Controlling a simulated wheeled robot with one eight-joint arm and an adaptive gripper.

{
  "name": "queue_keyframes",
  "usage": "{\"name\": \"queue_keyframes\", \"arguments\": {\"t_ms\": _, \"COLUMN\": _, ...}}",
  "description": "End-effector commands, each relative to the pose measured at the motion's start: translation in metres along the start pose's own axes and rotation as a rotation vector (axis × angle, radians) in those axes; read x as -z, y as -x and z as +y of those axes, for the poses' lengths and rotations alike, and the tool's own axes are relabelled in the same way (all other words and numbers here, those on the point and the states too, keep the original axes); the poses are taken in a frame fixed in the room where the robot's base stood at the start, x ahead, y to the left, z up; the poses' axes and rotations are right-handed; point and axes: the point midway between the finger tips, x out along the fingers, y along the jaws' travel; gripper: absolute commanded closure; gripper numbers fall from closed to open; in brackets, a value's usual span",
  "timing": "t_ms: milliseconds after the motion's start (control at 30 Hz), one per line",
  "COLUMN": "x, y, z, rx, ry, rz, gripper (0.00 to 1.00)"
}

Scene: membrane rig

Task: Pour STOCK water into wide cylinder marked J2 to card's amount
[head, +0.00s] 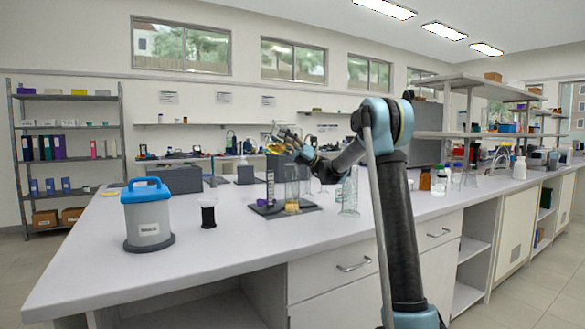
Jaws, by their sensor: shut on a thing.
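My gripper (297,143) is shut on a clear glass vessel (279,129), perhaps the STOCK container. It is held up above a dark tray (258,208) and looks tilted, with a yellowish tint. Below it on the tray stands a wide clear cylinder (292,188) with amber liquid in its bottom. A narrower cylinder (270,186) with a purple part stands at its left. I cannot read a J2 mark or the card, and cannot tell whether liquid is falling.
Clear glassware (349,192) stands right of the tray. Brown and white bottles (425,180) are farther right.

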Motion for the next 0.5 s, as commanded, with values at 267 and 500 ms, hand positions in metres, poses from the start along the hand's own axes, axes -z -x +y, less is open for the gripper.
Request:
{"name": "queue_keyframes", "arguments": {"t_ms": 267, "x": -0.0002, "y": 0.0001, "z": 0.0001, "rx": 0.000, "ry": 0.000, "rz": 0.000, "gripper": 0.70}}
{"name": "queue_keyframes", "arguments": {"t_ms": 500, "x": -0.0012, "y": -0.0017, "z": 0.0001, "rx": 0.000, "ry": 0.020, "rz": 0.029, "gripper": 0.70}}
